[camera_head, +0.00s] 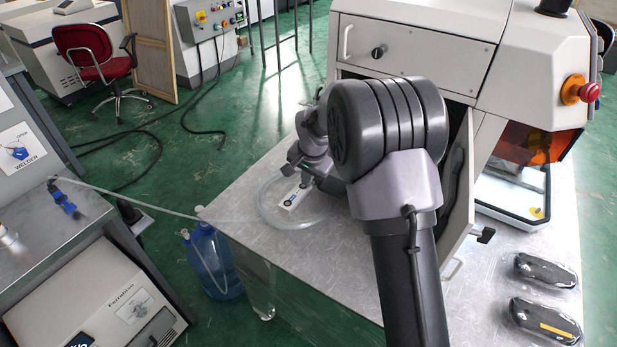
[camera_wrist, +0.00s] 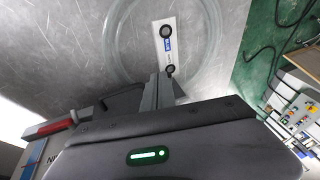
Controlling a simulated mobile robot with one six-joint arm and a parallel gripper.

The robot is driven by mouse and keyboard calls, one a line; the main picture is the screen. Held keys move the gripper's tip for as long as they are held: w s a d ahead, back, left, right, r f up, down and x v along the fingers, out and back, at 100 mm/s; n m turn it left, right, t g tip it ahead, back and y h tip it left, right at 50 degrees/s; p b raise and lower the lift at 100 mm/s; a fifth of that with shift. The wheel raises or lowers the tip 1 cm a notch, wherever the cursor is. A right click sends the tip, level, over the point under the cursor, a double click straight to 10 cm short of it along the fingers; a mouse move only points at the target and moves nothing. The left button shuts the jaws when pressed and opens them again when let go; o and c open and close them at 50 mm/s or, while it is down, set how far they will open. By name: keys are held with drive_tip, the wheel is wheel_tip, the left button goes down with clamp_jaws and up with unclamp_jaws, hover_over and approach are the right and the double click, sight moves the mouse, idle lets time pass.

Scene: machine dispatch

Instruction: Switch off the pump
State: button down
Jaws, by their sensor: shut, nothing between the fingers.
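A small white plate (camera_head: 293,198) with a blue label lies flat on the metal table, inside a loop of clear hose (camera_head: 268,215). In the wrist view the plate (camera_wrist: 165,55) carries two round dark parts, one at each end. I cannot tell which is the pump's switch or whether it is on. My gripper (camera_head: 303,183) is over the table beside the plate, partly hidden by my arm. In the wrist view its closed, empty fingertips (camera_wrist: 164,82) point at the plate's near end, close to the nearer round part. Contact cannot be told.
A white machine (camera_head: 420,45) with an open door and a red stop button (camera_head: 589,92) stands behind and right. Two black parts (camera_head: 545,320) lie at the table's right. A blue jug (camera_head: 213,262) stands below the table's left edge. The tabletop (camera_head: 330,270) in front is clear.

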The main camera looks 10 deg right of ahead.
drive_tip(key=shift+s+a+f+b, duration=0.25)
drive_tip(key=shift+s+f+b, duration=0.05)
drive_tip(key=shift+f+b, duration=0.3)
drive_tip(key=shift+w, duration=0.1)
drive_tip(key=shift+w+d+r+p, duration=0.3)
drive_tip(key=shift+w+d+p, duration=0.15)
drive_tip(key=shift+d+p, duration=0.05)
